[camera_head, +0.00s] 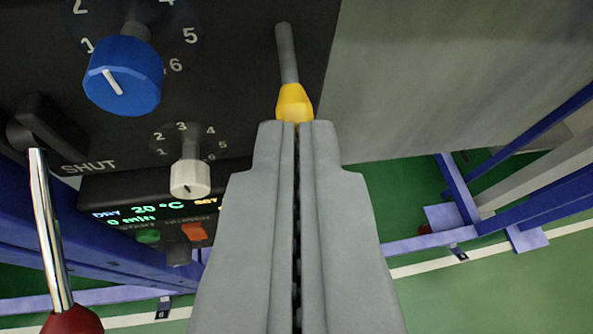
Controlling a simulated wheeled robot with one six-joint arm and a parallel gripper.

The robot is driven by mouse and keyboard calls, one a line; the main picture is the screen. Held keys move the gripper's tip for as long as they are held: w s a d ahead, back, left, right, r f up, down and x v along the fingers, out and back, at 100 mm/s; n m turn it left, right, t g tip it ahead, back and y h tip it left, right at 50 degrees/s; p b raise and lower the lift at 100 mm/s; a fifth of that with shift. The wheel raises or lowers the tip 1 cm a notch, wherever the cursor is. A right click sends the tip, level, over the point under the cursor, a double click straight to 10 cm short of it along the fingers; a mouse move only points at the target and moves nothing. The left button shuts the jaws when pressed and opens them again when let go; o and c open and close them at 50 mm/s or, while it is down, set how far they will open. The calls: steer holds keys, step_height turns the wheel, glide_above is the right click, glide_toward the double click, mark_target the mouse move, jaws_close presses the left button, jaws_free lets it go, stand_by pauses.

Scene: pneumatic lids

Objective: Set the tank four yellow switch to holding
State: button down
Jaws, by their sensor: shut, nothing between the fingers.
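The yellow switch (294,103) is a yellow tip on a grey stem (286,52) that sticks out of a dark control panel (228,85). My gripper (297,127) is shut and empty. Its fingertips are right at the lower end of the yellow tip and overlap it in the picture; I cannot tell if they touch it. The stem leans slightly, with its far end up and to the left. No tank number or position label for this switch shows.
Left of the switch are a blue knob (123,75), a white knob (190,178) and a lit display (150,211) with green and orange buttons. A chrome lever (50,230) with a red end stands at the far left. A plain grey panel (430,80) is on the right.

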steer(key=shift+r, duration=0.2)
steer(key=shift+r, duration=0.6)
steer(key=shift+s, duration=0.1)
